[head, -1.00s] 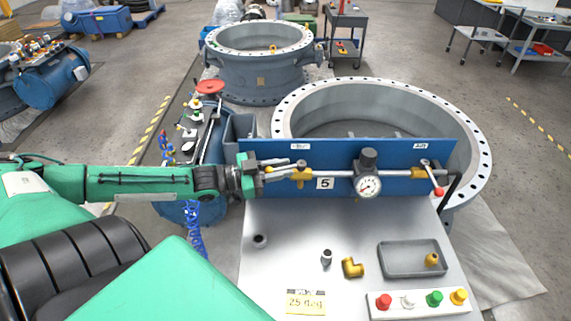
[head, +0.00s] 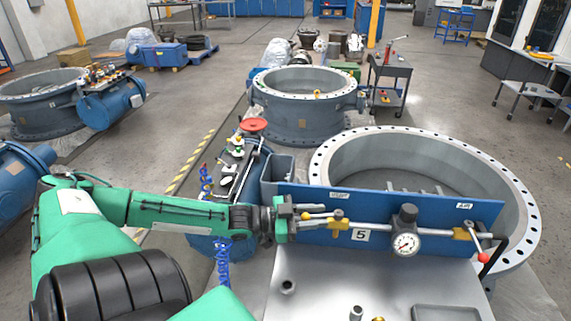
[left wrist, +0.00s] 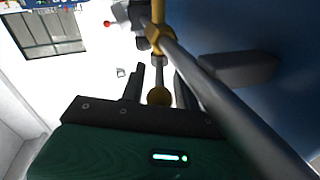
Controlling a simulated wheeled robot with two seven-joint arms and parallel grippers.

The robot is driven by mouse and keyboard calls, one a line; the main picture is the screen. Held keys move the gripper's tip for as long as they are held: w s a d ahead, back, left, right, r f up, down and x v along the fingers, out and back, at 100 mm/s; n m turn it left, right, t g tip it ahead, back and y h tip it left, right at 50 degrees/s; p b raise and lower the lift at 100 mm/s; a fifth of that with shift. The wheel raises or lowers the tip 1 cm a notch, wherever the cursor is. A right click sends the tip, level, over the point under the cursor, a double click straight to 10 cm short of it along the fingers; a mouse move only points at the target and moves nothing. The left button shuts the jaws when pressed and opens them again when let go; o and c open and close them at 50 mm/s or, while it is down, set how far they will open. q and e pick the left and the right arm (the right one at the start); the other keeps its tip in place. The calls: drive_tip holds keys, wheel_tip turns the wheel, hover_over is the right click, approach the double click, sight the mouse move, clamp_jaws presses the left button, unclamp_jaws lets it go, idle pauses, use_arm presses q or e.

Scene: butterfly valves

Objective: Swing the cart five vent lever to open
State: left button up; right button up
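The cart five panel (head: 400,208) is a blue upright plate with a "5" label (head: 360,235) and a grey pipe along it. At its left, a yellow valve (head: 338,222) has a lever pointing left along the pipe, ending in a yellow ball knob (head: 306,216). The label above it is too small to read. My left gripper (head: 292,218) is at that lever end. My right gripper is in no view.
A gauge (head: 405,244) sits mid-pipe. At the right end is a red-ball lever (head: 483,257) under an "AIR" label (head: 464,206). A large flanged ring (head: 335,150) stands behind the panel. The metal cart top (head: 320,285) carries small fittings and a grey tray (head: 447,313).

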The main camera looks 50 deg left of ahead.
use_arm(q)
drive_tip(key=shift+p+v, duration=0.4)
drive_tip(key=shift+v, duration=0.8)
drive_tip(key=p+v, duration=0.4)
drive_tip(key=v, duration=0.7)
